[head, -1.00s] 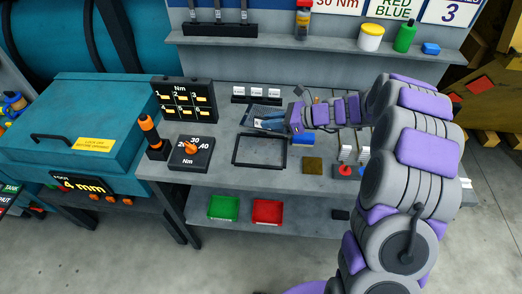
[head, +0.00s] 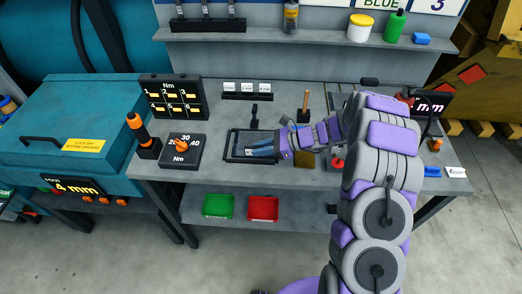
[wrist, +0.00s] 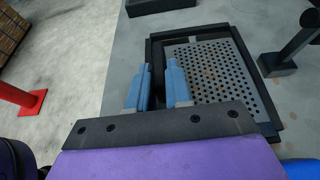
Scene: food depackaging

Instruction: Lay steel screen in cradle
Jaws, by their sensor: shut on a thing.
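The steel screen (wrist: 214,82) is a grey perforated plate. In the wrist view it lies within the outline of the cradle (wrist: 153,46), a black rectangular frame on the bench. In the head view the cradle (head: 229,145) shows around the screen, which is partly hidden by my blue fingers. My gripper (head: 262,148) is over the cradle, its fingers also showing in the wrist view (wrist: 160,86). It is shut on the screen near one edge; the grip itself is hard to see. I cannot tell whether the screen touches the cradle floor or hovers just above.
A black upright stand (head: 254,116) is just behind the cradle. A torque dial box (head: 182,151) and orange-handled driver (head: 139,128) stand to the left. A brass-coloured plate (head: 304,160) lies to the right. Green (head: 218,206) and red (head: 263,208) trays sit on the shelf below.

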